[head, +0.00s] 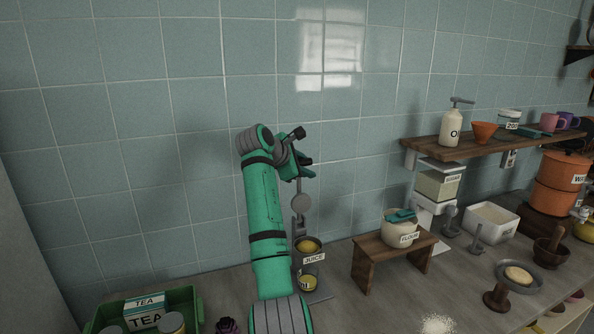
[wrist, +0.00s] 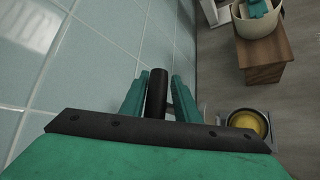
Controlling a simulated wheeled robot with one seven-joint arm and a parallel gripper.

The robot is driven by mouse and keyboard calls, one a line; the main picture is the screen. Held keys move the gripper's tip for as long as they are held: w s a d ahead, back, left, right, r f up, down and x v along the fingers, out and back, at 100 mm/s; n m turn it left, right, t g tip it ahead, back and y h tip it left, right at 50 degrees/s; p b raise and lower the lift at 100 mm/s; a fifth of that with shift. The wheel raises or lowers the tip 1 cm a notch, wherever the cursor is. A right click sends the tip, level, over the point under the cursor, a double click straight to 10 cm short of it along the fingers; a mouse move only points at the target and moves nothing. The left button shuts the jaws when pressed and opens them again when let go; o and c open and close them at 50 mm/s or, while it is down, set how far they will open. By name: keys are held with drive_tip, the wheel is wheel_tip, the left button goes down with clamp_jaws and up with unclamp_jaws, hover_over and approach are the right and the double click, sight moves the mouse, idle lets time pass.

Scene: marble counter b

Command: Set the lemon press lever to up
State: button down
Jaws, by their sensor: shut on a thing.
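The lemon press (head: 299,229) stands on the counter against the tiled wall in the head view, partly hidden behind my arm. A grey round part (head: 301,203) hangs above its body. My gripper (head: 301,165) is high above the press, near the wall. In the wrist view, my gripper (wrist: 157,98) is shut around the lever's black cylindrical grip (wrist: 157,88), which stands between the two green fingers. The lever appears raised above the press body, but most of its bar is hidden. A yellow-filled bowl of the press (wrist: 247,123) shows at the lower right.
A wooden stand (head: 368,262) with a flour pot (head: 398,234) is right of the press. A green crate (head: 194,297) with tea boxes is at the lower left. A wall shelf (head: 440,146) with several items is to the right. The wall is close beside my gripper.

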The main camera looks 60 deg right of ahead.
drive_tip(key=shift+w+f, duration=0.7)
drive_tip(key=shift+f, duration=0.15)
drive_tip(key=shift+w, duration=0.1)
drive_tip(key=shift+a+f, duration=0.1)
drive_tip(key=c, duration=1.5)
unclamp_jaws()
drive_tip(key=shift+w, duration=0.15)
drive_tip(key=shift+c, duration=0.2)
drive_tip(key=s+v, duration=0.1)
drive_tip(key=v, duration=0.9)
drive_tip(key=shift+w+a+r, duration=0.25)
drive_tip(key=shift+w+r, duration=0.1)
drive_tip(key=shift+r, duration=0.15)
